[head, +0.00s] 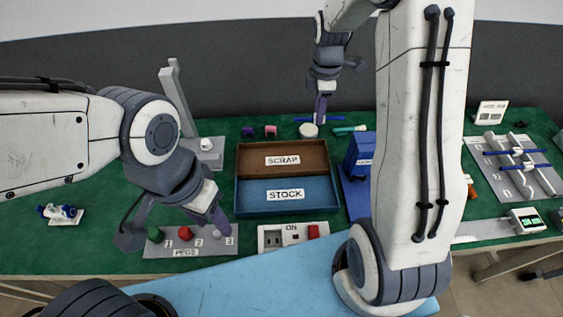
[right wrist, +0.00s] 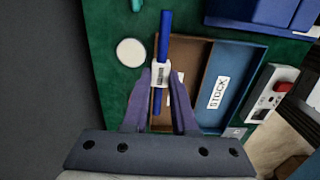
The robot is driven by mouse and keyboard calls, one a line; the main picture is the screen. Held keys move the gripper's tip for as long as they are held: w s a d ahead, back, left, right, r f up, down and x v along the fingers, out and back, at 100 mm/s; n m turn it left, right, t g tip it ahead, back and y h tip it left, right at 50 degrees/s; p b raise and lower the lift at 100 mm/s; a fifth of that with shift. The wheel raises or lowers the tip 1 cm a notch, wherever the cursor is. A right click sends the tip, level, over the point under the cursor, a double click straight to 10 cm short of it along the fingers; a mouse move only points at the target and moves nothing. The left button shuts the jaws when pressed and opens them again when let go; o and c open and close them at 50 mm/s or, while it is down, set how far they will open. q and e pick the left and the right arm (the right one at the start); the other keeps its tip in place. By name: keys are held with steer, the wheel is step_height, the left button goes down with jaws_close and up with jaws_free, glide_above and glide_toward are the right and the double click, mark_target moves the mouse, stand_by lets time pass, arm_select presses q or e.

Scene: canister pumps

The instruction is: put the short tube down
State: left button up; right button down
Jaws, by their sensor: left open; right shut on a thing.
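A blue tube, which I take to be the short tube (head: 334,118), lies crosswise in the fingers of my right gripper (head: 320,112). In the right wrist view the tube (right wrist: 165,35) has a white labelled collar (right wrist: 161,74), and the fingertips (right wrist: 161,85) are shut around this collar. The tube is over the area behind the SCRAP compartment (head: 284,158); I cannot tell its height above the table. My left gripper (head: 217,218) is open and empty, over the right end of the grey PEGS board (head: 185,252).
A blue STOCK compartment (head: 252,196) adjoins SCRAP. A white disc (head: 309,130) and a teal tool (head: 350,130) are beside the tube. A blue box (head: 360,150), a switch panel (head: 292,236) and a grey board with canisters and blue tubes (head: 480,160) stand around.

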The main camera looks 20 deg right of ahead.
steer(key=p, duration=0.1)
glide_above(281, 160)
step_height(281, 160, down, 7)
steer(key=shift+r, duration=0.1)
step_height(281, 160, down, 4)
steer(key=shift+r, duration=0.1)
steer(key=shift+f, duration=0.2)
steer(key=c, duration=0.7)
jaws_free()
